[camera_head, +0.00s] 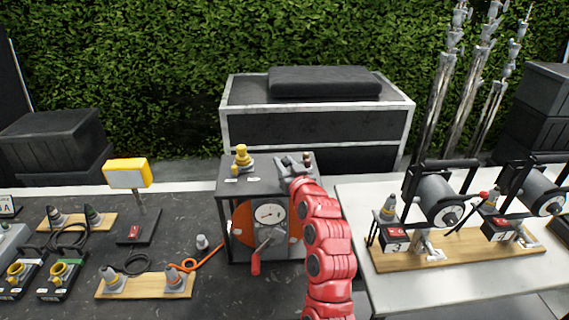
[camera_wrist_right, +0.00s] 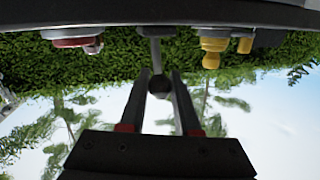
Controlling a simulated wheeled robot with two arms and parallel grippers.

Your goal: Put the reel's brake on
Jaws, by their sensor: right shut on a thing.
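A black frame box (camera_head: 223,215) at the middle holds an orange reel (camera_head: 243,220) with a round white dial and a red-handled crank (camera_head: 255,262) on its front. My right gripper (camera_head: 291,166) is at the top of this box, with my red arm covering its right part. In the right wrist view, which is upside down, a grey lever (camera_wrist_right: 155,50) ends in a black ball knob (camera_wrist_right: 160,84). The right gripper's fingers (camera_wrist_right: 161,90) stand on either side of the knob, shut on it. The lever is hidden in the head view. My left gripper is not in view.
On the box top a yellow fitting (camera_head: 241,158) stands left of the gripper and a dark knob (camera_head: 307,158) right of it. Drums with red-tipped levers (camera_head: 440,200) stand on the right table. Cables and connectors (camera_head: 145,284) cover the left table.

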